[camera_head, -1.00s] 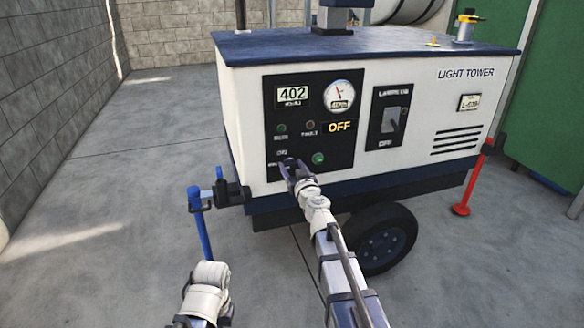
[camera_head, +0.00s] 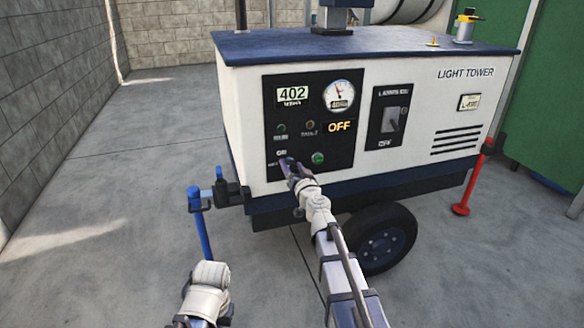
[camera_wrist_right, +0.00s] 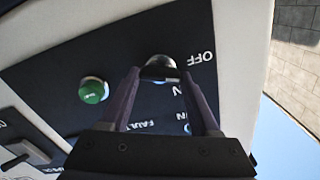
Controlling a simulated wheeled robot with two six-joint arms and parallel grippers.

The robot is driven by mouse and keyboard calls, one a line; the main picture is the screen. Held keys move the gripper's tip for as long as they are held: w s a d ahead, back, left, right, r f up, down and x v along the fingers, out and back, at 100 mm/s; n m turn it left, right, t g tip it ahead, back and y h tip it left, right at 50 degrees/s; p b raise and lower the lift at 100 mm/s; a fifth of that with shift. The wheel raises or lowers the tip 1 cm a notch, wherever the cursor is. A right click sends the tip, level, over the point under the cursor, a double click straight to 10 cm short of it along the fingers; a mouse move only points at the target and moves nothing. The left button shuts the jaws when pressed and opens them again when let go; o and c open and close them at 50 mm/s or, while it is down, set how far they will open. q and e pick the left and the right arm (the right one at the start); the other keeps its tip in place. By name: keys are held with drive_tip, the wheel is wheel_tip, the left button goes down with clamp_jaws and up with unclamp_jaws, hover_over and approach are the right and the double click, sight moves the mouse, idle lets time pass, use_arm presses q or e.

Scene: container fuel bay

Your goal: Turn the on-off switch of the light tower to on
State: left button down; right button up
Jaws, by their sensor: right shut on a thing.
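The light tower (camera_head: 400,170) is a white trailer unit with a blue top. Its black control panel (camera_head: 350,163) carries the on-off switch, a dark round knob with a silver face (camera_wrist_right: 160,68), with OFF lettering beside it in the right wrist view. My right gripper (camera_head: 290,164) is at the panel's lower left and hides most of the knob in the head view. In the right wrist view its fingers (camera_wrist_right: 163,76) are shut on the knob. The panel display reads OFF. My left gripper (camera_head: 198,321) is cut by the bottom edge; its jaws are unclear.
A green button (camera_head: 318,158) sits just right of the knob. A larger lever switch (camera_head: 391,121) is on a separate black plate further right. A blue jack post (camera_head: 201,225) and hitch stand at the left. The concrete floor at the left is clear.

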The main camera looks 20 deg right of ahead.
drive_tip(key=m, duration=0.3)
drive_tip(key=shift+m, duration=0.3)
drive_tip(key=shift+d+f+m, duration=0.1)
drive_tip(key=shift+m, duration=1.8)
drive_tip(key=o, duration=1.4)
drive_tip(key=shift+c, duration=0.2)
drive_tip(key=s, duration=0.7)
drive_tip(key=shift+s+d, duration=0.15)
drive_tip(key=shift+s, duration=0.25)
